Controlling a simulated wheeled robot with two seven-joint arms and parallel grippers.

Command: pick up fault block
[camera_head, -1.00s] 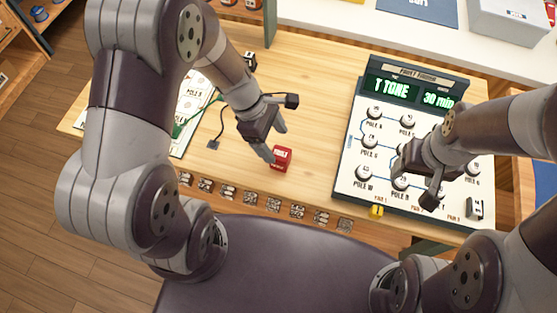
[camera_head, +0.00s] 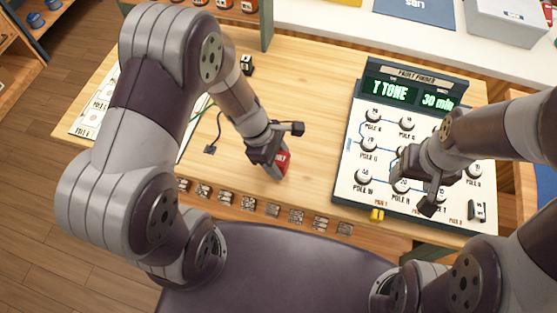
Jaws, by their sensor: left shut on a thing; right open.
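The red fault block (camera_head: 281,160) is on the wooden table near its front edge, left of the fault finder board. My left gripper (camera_head: 278,169) is shut on the block, its fingers around it and hiding part of it. I cannot tell whether the block still touches the table. My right gripper (camera_head: 429,200) is open and empty, over the lower part of the fault finder board (camera_head: 350,178).
The fault finder display (camera_head: 410,93) reads "T TONE" and "30 min". A row of small tiles (camera_head: 248,203) runs along the table's front edge. A dark cable end (camera_head: 210,149) and a white sheet (camera_head: 88,122) lie to the left.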

